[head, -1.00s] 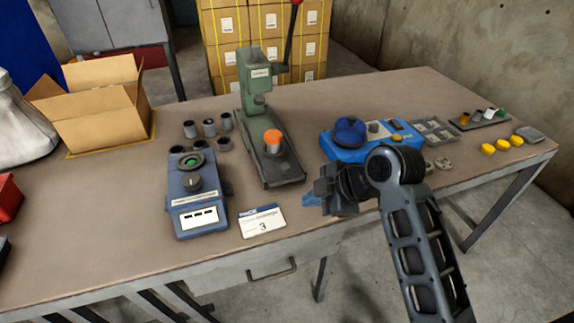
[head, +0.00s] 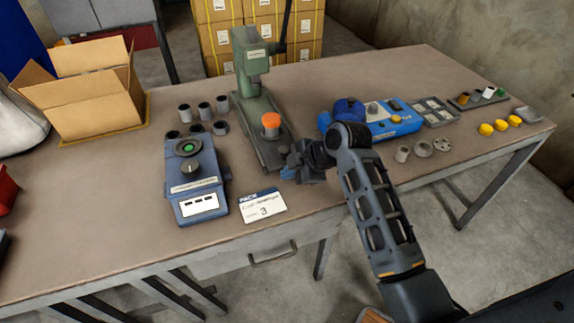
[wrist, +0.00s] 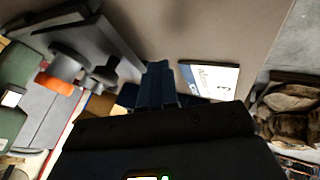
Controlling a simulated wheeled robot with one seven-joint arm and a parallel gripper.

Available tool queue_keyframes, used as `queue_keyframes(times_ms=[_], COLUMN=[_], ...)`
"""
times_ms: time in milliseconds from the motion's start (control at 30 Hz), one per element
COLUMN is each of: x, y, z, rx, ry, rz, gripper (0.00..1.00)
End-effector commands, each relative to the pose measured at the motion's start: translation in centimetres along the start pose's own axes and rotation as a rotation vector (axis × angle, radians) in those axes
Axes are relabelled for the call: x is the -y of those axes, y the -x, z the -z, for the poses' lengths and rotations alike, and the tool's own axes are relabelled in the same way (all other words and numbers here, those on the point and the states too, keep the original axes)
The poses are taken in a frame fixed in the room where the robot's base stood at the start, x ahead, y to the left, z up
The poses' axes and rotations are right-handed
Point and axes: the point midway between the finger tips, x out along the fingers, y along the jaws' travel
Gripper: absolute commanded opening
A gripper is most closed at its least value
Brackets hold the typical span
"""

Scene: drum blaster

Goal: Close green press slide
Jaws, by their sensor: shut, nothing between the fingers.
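The green press (head: 251,62) stands upright at the back of the bench, with its dark lever rising at its right. Its grey slide and base (head: 262,112) reach forward. An orange-topped grey part (head: 271,124) sits on the slide, out in front of the press head. My gripper (head: 291,171) is shut and empty, at the front end of the slide; the head view does not show whether they touch. In the wrist view my shut fingers (wrist: 160,88) lie close to the slide's grey end (wrist: 92,45), and the orange part (wrist: 55,84) shows at left.
A blue-grey device (head: 195,180) with a knob and a card marked 3 (head: 262,205) lie left of my gripper. A bright blue device (head: 372,118) stands right of the press. Several grey cups (head: 204,110) stand left of it.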

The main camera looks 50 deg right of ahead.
Motion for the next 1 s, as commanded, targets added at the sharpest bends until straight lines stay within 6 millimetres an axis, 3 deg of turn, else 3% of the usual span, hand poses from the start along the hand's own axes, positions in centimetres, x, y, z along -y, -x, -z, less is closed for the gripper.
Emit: queue_keyframes(times_ms=[200, 733, 1000], x=[-1.5, -2.1, -5.8], y=[-0.8, -1.2, -3.3], z=[0.0, 0.0, 0.0], rx=[0.000, -0.001, -0.002], ry=[-0.001, 0.000, 0.002], rz=[0.002, 0.002, 0.000], gripper=[0.00, 0.00, 0.00])
